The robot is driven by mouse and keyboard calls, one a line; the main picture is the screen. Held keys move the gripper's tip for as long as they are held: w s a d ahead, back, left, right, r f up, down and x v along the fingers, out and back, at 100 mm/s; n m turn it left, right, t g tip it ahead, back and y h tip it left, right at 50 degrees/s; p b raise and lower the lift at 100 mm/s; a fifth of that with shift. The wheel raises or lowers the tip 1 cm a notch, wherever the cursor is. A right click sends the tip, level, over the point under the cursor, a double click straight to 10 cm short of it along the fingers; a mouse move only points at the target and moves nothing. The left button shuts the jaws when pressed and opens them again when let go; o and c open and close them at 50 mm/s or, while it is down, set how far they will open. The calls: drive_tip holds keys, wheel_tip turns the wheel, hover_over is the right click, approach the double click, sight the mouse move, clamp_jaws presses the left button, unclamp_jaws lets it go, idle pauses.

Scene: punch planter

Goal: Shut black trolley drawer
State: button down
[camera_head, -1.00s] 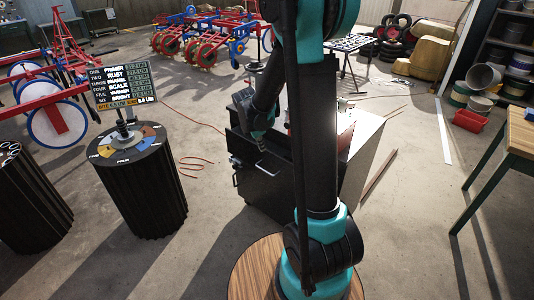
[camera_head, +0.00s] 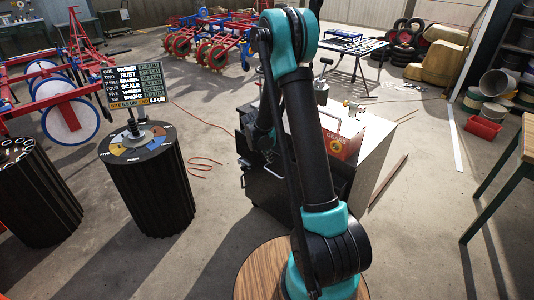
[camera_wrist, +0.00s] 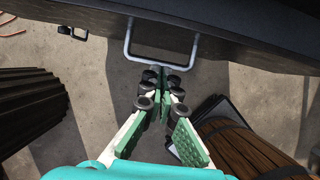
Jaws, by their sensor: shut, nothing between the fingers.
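The black trolley (camera_head: 262,190) stands in the middle of the head view, partly hidden behind my arm. A dark drawer front (camera_wrist: 230,30) spans the top of the wrist view. Its pale metal U-shaped handle (camera_wrist: 161,62) sticks out toward my gripper. My gripper (camera_wrist: 161,76) is shut and empty, its fingertips close to the middle of the handle bar. I cannot tell whether they touch it. In the head view my arm hides the fingertips and much of the drawer, so how far it stands out is unclear.
A red box marked GEARS (camera_head: 343,147) sits on the trolley top. A black fluted pedestal (camera_head: 155,195) with a sign stands to the left, another (camera_head: 38,200) farther left. A wooden-topped table (camera_head: 527,140) is at the right edge.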

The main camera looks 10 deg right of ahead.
sight(276, 156)
drive_tip(key=shift+w+d+f, duration=0.3)
drive_tip(key=shift+w+d, duration=0.35)
drive_tip(key=shift+d, duration=0.25)
drive_tip(key=shift+w+d+f, duration=0.3)
drive_tip(key=shift+w+d, duration=0.35)
drive_tip(key=shift+d, duration=0.25)
drive_tip(key=shift+w+d, duration=0.8)
drive_tip(key=shift+d, duration=0.3)
drive_tip(key=shift+w+d, duration=0.8)
drive_tip(key=shift+d, duration=0.25)
